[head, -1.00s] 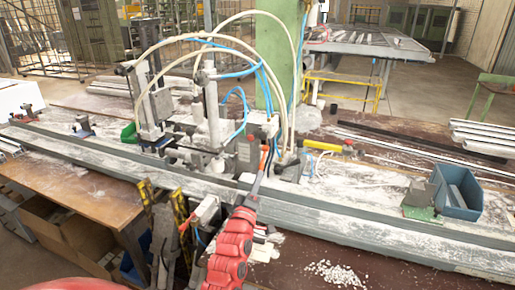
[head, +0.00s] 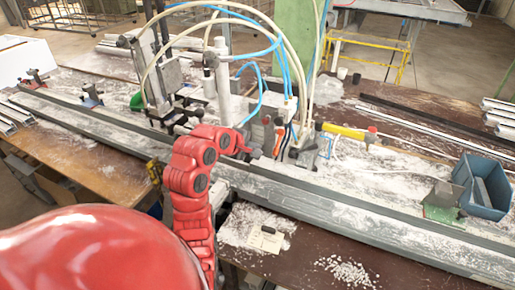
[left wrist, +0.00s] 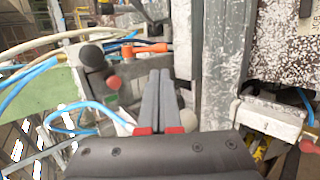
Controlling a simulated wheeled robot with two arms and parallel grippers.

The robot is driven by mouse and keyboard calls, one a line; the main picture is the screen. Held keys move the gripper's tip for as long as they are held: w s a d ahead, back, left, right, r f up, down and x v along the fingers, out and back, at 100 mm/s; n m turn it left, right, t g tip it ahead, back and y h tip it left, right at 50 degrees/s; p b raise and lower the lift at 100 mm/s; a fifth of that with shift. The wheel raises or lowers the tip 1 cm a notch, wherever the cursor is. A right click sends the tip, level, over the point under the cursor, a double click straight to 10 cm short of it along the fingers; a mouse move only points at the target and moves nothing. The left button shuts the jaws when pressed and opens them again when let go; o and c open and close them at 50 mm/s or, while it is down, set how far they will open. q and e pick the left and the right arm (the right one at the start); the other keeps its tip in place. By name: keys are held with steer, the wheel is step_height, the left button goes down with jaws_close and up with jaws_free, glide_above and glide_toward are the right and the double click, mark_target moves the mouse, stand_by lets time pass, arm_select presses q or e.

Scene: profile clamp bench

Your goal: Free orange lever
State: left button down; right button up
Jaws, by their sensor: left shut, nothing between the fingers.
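The orange lever (left wrist: 145,49) lies across the upper middle of the left wrist view, a short bar beside dark clamp parts. In the head view a small orange-red piece (head: 278,142) by the clamp may be this lever. My left gripper (left wrist: 159,72) has its two grey fingers together and empty. Its tips point toward the lever from just below it in the picture; whether they touch I cannot tell. In the head view my left gripper (head: 252,151) is small and partly hidden beside the clamp. My right gripper is not in view.
A red knob (left wrist: 114,82) sits left of the fingers, near blue hoses. A long grey profile rail (head: 330,210) crosses the bench. White chips (head: 345,271) lie at the front.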

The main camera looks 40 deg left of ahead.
mark_target(275, 151)
arm_select(q)
steer(key=p+x, duration=0.3)
steer(key=x, duration=0.7)
steer(key=shift+w+f+p, duration=0.1)
steer(key=shift+w+p, duration=0.2)
steer(key=shift+p, duration=0.05)
steer(key=shift+w+f, duration=0.35)
steer(key=shift+f, duration=0.05)
steer(key=f+t+b, duration=0.1)
steer(key=b, duration=0.1)
steer(key=w+f+t+b, duration=0.1)
steer(key=f+t+b, duration=0.1)
steer(key=b, duration=0.1)
steer(key=shift+a+t+y+b, duration=0.1)
steer(key=shift+t+y+b, duration=0.2)
steer(key=shift+b, duration=0.05)
steer(key=shift+w, duration=0.15)
steer(key=shift+r+t, duration=0.25)
steer(key=shift+t, duration=0.05)
steer(key=shift+a, duration=0.1)
